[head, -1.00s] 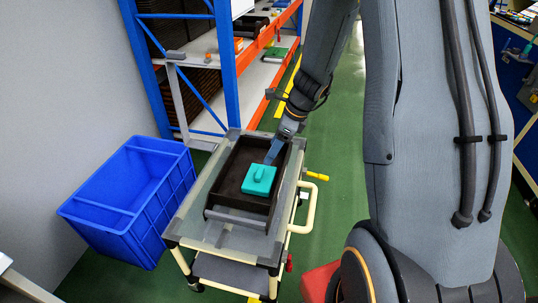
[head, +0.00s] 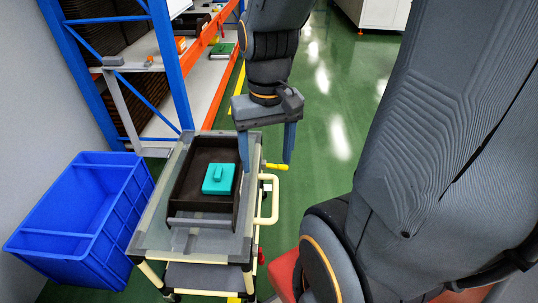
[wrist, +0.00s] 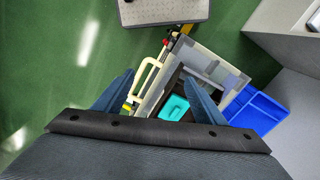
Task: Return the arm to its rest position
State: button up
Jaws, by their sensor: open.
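My gripper (head: 266,150) is open and empty, its two blue fingers pointing down. In the head view it hangs above the right side of the cart, to the right of the dark tray (head: 190,205). The teal part (head: 219,179) lies in the tray, apart from my fingers. In the wrist view my gripper (wrist: 162,92) shows its fingers spread, with the teal part (wrist: 174,107) seen below between them.
The cart (head: 150,237) has a cream handle (head: 272,200) on its right. A blue crate (head: 75,220) stands left of it. A blue and orange shelf rack (head: 175,65) rises behind. Green floor (head: 335,120) is clear to the right.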

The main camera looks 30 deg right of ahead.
jog(key=shift+s+d+n, duration=0.1)
jog(key=shift+s+n, duration=0.2)
jog(key=shift+s, duration=0.05)
jog(key=shift+r, duration=0.15)
jog(key=a+r+n+p, duration=0.2)
jog(key=a+r+p, duration=0.2)
jog(key=p, duration=0.4)
jog(key=shift+s+a+r, duration=0.3)
jog(key=shift+a, duration=0.4)
